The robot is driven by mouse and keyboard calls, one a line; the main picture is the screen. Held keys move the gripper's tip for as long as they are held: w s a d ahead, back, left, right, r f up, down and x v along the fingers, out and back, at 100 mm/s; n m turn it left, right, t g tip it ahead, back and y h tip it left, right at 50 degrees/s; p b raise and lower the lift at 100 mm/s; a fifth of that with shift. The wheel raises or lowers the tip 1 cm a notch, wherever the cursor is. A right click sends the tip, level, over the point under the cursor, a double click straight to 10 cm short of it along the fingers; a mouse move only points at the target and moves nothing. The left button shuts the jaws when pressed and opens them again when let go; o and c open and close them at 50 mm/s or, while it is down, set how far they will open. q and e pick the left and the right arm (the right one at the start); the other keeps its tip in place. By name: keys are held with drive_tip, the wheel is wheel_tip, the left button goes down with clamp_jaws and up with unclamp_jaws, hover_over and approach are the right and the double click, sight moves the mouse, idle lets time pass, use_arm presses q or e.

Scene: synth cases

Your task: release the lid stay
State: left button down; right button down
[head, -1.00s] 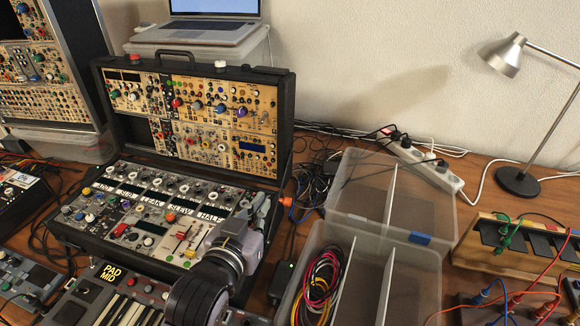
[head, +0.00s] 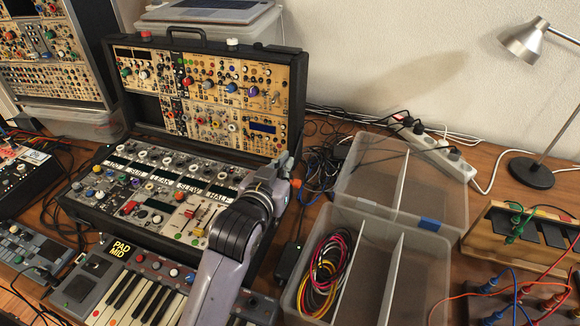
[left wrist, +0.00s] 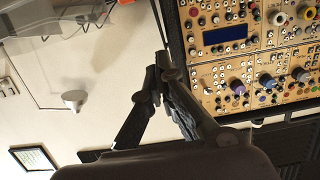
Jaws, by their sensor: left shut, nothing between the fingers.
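The open synth case has its lid (head: 220,95) standing up at the back and its lower half (head: 165,185) lying in front. The lid also shows in the left wrist view (left wrist: 250,58). I cannot clearly make out the lid stay; my left gripper covers the case's right hinge side in the head view. My left gripper (head: 284,166) is at that right side, close to the lid's lower right corner. In the left wrist view my left gripper (left wrist: 160,62) has its fingertips together and empty, beside the lid's edge. I cannot tell whether they touch it. My right gripper is not in view.
A clear plastic box (head: 448,262) with coiled cables stands right of the case. Loose black cables (head: 325,150) lie between them. A keyboard (head: 130,290) is in front, a power strip (head: 440,155) and lamp (head: 531,172) behind right. A laptop (head: 205,10) stands behind the lid.

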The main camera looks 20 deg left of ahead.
use_arm(q)
drive_tip(key=shift+w+f, duration=1.75)
drive_tip(key=shift+f, duration=0.05)
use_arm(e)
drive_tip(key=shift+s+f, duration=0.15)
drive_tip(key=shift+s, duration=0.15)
